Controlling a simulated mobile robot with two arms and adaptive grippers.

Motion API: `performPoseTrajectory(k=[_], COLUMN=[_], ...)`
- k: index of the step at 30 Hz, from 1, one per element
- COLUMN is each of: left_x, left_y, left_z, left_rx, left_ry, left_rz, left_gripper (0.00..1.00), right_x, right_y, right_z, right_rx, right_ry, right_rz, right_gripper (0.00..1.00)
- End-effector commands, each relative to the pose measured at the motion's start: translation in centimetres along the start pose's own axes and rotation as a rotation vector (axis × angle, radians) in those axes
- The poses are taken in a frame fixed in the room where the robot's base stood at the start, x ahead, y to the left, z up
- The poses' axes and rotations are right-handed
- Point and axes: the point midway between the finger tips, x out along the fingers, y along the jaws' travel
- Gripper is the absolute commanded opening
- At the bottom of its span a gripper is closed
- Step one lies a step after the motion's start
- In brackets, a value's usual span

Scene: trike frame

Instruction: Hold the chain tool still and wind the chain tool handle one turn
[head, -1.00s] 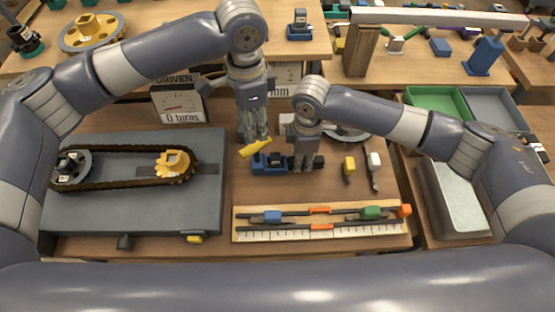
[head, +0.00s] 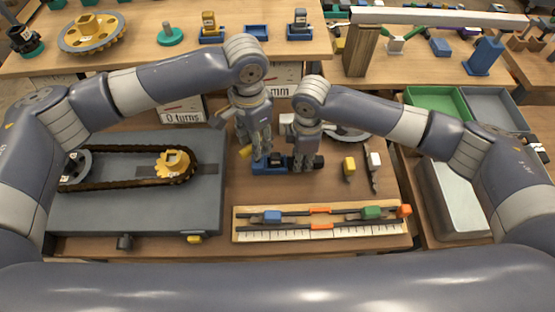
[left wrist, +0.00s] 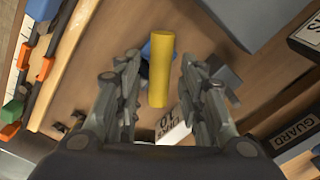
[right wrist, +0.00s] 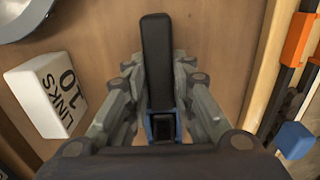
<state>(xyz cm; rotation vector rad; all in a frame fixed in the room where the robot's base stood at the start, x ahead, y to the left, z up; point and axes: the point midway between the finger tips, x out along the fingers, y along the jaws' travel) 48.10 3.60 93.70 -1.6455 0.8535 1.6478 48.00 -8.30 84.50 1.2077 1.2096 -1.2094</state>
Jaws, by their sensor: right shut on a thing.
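The chain tool (head: 268,168) is a low blue body on the workbench with a black bar, which shows between my right fingers in the right wrist view (right wrist: 157,62). My right gripper (head: 303,168) is shut on the chain tool. The yellow chain tool handle (left wrist: 161,70) lies between the spread fingers of my left gripper (left wrist: 156,90), with gaps on both sides. In the head view my left gripper (head: 261,155) is just above the blue body and hides most of the handle; a yellow end (head: 245,151) shows at its left.
A grey board (head: 130,215) with a chain (head: 120,186) around sprockets is at left. A wooden ruler rack (head: 320,232) lies in front. A white block marked 10 LINKS (right wrist: 48,92) stands beside my right gripper. Small yellow and white-topped tools (head: 349,167) lie to the right.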

Motion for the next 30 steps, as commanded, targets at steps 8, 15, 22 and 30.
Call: performPoseTrajectory(k=[8, 15, 22, 30], left_x=[2.4, 2.7, 2.7, 2.7], left_y=[0.1, 0.0, 0.0, 0.0], left_z=[0.0, 0.0, 0.0, 0.0], left_rx=[0.001, 0.001, 0.001, 0.013], left_ry=[0.000, 0.000, 0.000, 0.000], left_rz=[0.001, -0.001, -0.001, 0.000], left_gripper=[0.37, 0.37, 0.14, 0.00], right_x=[-0.1, -0.1, -0.1, -0.1], right_y=[0.1, 0.1, 0.1, 0.1], right_z=[-0.1, -0.1, -0.1, -0.1], right_rx=[0.000, 0.000, 0.000, 0.000], right_ry=[0.002, 0.002, 0.002, 0.002], right_rz=[0.002, 0.002, 0.002, 0.002], right_gripper=[0.00, 0.00, 0.00, 0.00])
